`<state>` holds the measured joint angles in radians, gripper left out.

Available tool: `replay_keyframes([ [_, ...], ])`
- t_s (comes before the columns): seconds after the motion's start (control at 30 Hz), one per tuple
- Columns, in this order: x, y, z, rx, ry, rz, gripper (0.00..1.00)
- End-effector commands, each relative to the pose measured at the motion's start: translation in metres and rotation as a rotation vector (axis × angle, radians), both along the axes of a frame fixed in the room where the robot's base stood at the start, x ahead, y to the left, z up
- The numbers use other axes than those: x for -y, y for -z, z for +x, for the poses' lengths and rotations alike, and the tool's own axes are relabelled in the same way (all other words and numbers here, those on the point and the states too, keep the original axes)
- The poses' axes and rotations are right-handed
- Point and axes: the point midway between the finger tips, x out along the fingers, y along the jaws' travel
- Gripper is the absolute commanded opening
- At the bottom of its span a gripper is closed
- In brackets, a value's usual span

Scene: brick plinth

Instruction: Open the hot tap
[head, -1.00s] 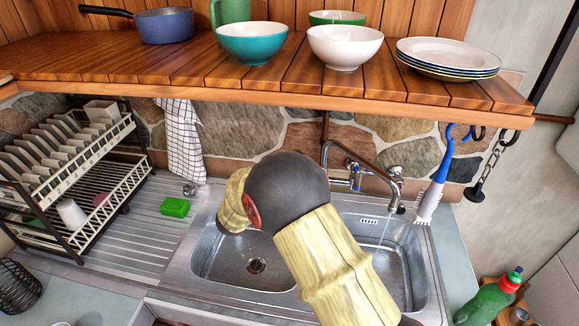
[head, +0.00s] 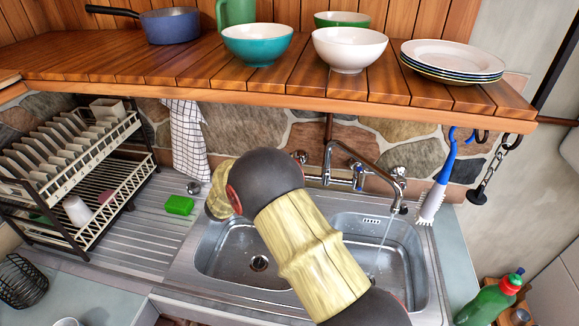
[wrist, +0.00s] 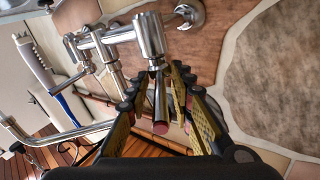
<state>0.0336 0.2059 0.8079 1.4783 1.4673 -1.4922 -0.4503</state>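The chrome mixer tap (head: 340,170) is on the stone wall behind the sink, with a thin stream of water falling from its spout. In the wrist view, the hot tap's lever (wrist: 159,100) is chrome with a red tip and hangs below a round chrome valve body (wrist: 149,37). A blue-marked lever (wrist: 66,83) shows further left. My gripper (wrist: 152,78) is open, with its yellow and black fingers on either side of the red-tipped lever. I cannot tell whether a finger touches it. In the head view my arm hides the gripper.
A wooden shelf (head: 300,92) with bowls and plates overhangs the tap. A checked towel (head: 188,140) hangs to its left. A brush (head: 437,190) hangs to its right. The dish rack (head: 75,165) stands at the far left.

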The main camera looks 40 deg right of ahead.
Motion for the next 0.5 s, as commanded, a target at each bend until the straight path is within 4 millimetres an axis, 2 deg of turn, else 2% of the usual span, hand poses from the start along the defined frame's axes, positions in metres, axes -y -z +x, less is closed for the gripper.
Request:
replay_keyframes([
  [0.1,0.0,-0.002,0.001,0.004,-0.003,-0.001,0.28],
  [0.37,-0.001,-0.001,0.0,0.001,-0.001,0.0,0.28],
  [0.5,-0.011,-0.001,0.0,0.001,-0.004,-0.001,0.28],
])
